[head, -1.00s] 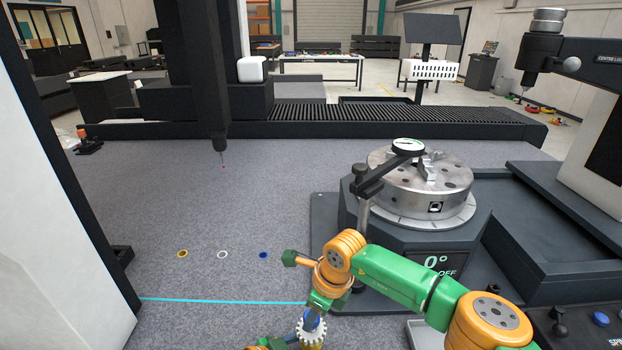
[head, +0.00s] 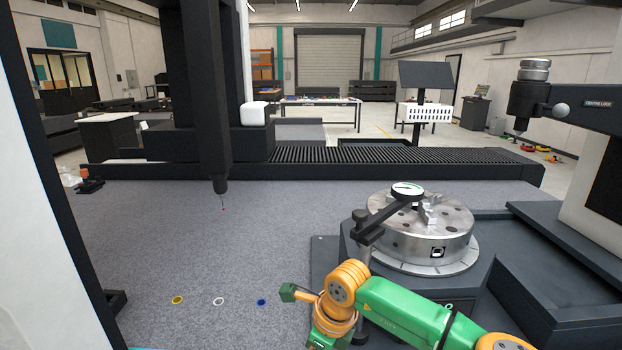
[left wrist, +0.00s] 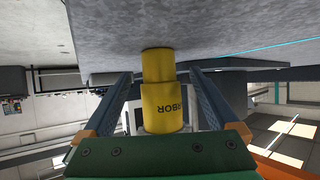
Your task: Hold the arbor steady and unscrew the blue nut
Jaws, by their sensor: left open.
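The yellow arbor (left wrist: 162,95), with "ARBOR" lettered on it, fills the middle of the left wrist view. It stands on the grey granite surface, which appears at the top of that view. My left gripper (left wrist: 161,76) is open, with one finger on each side of the arbor and visible gaps to both. The blue nut shows in neither current view. In the head view my right arm reaches in from the lower right, and its wrist is cut by the bottom edge. Its fingers are below the frame.
Yellow (head: 177,300), white (head: 218,301) and blue (head: 261,302) ring marks lie on the granite bed (head: 150,240). A rotary table (head: 420,240) with a dial gauge (head: 407,188) stands right of centre. A dark probe column (head: 213,120) hangs over the bed. The bed's left middle is clear.

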